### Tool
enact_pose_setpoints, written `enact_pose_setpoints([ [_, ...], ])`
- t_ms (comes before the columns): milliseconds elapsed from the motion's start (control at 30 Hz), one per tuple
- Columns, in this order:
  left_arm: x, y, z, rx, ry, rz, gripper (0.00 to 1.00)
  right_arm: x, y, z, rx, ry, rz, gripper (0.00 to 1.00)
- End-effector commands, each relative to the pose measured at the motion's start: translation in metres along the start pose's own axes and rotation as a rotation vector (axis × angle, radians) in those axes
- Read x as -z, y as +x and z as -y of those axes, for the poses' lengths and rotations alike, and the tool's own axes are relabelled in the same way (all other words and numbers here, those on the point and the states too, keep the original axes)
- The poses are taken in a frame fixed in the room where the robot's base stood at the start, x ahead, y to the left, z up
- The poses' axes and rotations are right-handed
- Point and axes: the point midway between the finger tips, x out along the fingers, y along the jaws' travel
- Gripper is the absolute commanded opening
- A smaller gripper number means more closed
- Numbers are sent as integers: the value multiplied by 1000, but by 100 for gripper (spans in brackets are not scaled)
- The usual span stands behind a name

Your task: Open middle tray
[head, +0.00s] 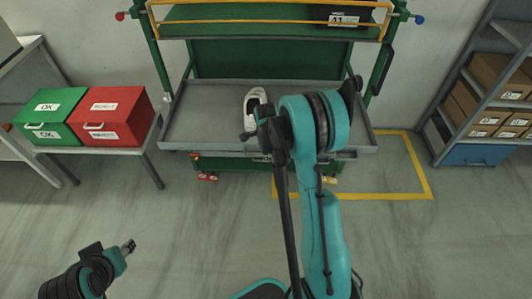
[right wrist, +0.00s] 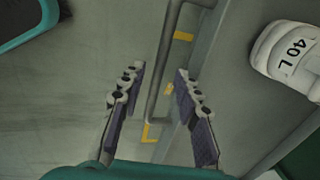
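The grey middle tray (head: 205,128) of the green rack holds a white shoe (head: 254,101). In the right wrist view the shoe (right wrist: 288,50) is marked "40 L" and lies inside the tray edge. My right gripper (right wrist: 157,75) is open, with one finger on either side of the tray's grey bar handle (right wrist: 162,60); I see gaps on both sides of it. In the head view my right arm hides most of that gripper and the handle. My left gripper (head: 128,246) is low at the left, away from the rack; its finger state is too small to tell.
A green box (head: 50,112) and a red box (head: 112,112) stand on a side table at left. An upper shelf (head: 230,29) with yellow rails is above the tray. A shelf of cartons (head: 490,95) stands at right. The floor in front is clear.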

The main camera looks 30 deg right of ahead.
Motion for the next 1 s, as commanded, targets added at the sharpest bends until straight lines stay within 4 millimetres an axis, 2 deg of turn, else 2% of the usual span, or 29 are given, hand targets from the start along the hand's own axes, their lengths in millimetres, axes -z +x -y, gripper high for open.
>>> enact_pose_setpoints([
  [300, 0, 0, 0, 0, 0, 0, 40, 0, -67, -1, 0, -1, 0, 32],
  [500, 0, 0, 0, 0, 0, 0, 40, 0, -100, -1, -1, -1, 0, 32],
  [700, 0, 0, 0, 0, 0, 0, 40, 0, -111, -1, 0, -1, 0, 32],
  [1000, 0, 0, 0, 0, 0, 0, 40, 0, -111, 0, 0, 0, 0, 32],
])
